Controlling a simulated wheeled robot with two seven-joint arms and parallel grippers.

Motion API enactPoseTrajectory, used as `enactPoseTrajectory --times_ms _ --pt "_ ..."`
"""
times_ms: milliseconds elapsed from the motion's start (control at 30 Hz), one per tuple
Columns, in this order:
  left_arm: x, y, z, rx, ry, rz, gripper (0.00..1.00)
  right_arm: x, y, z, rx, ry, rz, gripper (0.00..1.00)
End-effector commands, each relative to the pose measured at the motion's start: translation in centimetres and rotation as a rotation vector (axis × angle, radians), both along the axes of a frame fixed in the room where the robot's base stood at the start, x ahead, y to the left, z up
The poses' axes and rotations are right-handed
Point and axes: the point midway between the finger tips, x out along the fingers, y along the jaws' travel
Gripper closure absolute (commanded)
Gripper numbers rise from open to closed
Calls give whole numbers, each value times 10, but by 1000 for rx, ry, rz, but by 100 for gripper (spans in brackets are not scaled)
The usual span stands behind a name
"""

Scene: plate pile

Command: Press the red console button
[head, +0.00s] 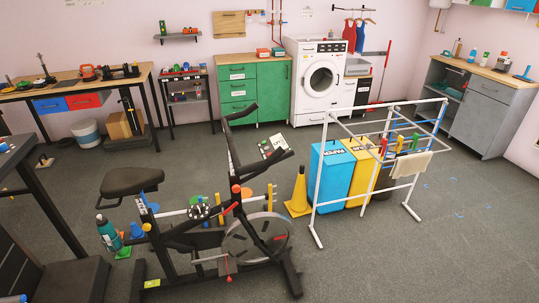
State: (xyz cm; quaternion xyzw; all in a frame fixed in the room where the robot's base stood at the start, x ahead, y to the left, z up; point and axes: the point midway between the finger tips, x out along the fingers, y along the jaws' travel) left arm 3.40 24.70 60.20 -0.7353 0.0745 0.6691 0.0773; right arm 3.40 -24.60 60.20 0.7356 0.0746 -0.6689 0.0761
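A pale panel (273,147) with small dark, green and red marks shows just behind the handlebars of a black exercise bike (190,230). I cannot tell whether it is fixed to the bike or lies on the floor behind. The red mark on it is too small to make out clearly as a button. A round red knob (236,188) sits on the bike's frame below the handlebars. Neither of my grippers can be made out in the head view.
A white drying rack (318,190) with blue and yellow bins (332,180) stands right of the bike. A yellow cone (299,192) stands between them. A washing machine (320,88) and green cabinet (270,88) line the back wall. Floor (400,260) at front right is mostly clear.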

Motion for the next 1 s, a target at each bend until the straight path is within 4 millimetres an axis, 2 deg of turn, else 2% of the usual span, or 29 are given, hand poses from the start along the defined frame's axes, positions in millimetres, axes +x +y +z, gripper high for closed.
enactPoseTrajectory --times_ms 33,267,1000 --pt "1 0 0 0 -1 0 64 0 0 0 0 0 0 72" --pt "1 0 0 0 -2 -1 64 0 0 0 0 1 1 100" --pt "-1 2 0 3 0 0 64 -2 -5 0 -6 3 2 100"
